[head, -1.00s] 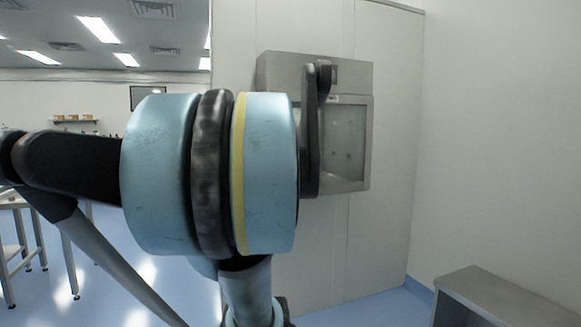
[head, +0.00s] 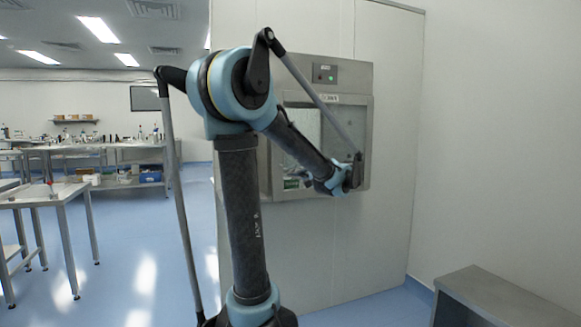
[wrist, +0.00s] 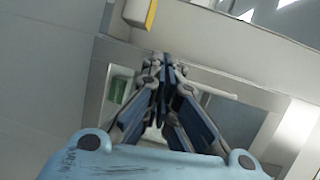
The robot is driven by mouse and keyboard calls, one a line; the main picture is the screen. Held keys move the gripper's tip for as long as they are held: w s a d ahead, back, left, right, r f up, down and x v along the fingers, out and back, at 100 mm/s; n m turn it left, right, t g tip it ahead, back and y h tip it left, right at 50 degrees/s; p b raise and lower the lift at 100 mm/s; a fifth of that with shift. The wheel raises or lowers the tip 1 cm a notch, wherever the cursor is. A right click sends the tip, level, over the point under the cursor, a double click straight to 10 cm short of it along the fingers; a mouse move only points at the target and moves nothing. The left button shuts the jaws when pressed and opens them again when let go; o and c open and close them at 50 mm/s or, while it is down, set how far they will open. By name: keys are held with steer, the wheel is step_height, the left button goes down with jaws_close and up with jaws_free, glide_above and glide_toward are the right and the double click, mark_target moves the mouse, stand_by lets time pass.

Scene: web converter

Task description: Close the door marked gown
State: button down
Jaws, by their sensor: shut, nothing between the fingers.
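A steel wall hatch (head: 350,76) stands right of centre in the head view, with a small label (head: 328,99) too small to read surely. Its glazed door area (head: 345,118) is partly covered by my arm, and I cannot tell how far the door stands open. My gripper (wrist: 160,66) is shut and empty in the wrist view, its fingertips together in front of a pale frame and an opening. In the head view my wrist is in front of the hatch's lower part; the fingers are not clear there. A green patch (wrist: 117,90) shows behind the fingers.
A steel bench (head: 480,285) stands at the lower right. Steel tables (head: 40,195) and a lab bench (head: 110,150) stand at the left. The blue floor (head: 135,235) between is clear. A yellow-edged white block (wrist: 137,12) is at the top of the wrist view.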

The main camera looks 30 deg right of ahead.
steer(key=s+d+r+m+t+h, duration=0.1)
steer(key=s+d+r+t, duration=0.1)
steer(key=d, duration=0.5)
steer(key=x, duration=1.4)
steer(key=shift+w+a, duration=0.15)
steer(key=shift+r, duration=0.1)
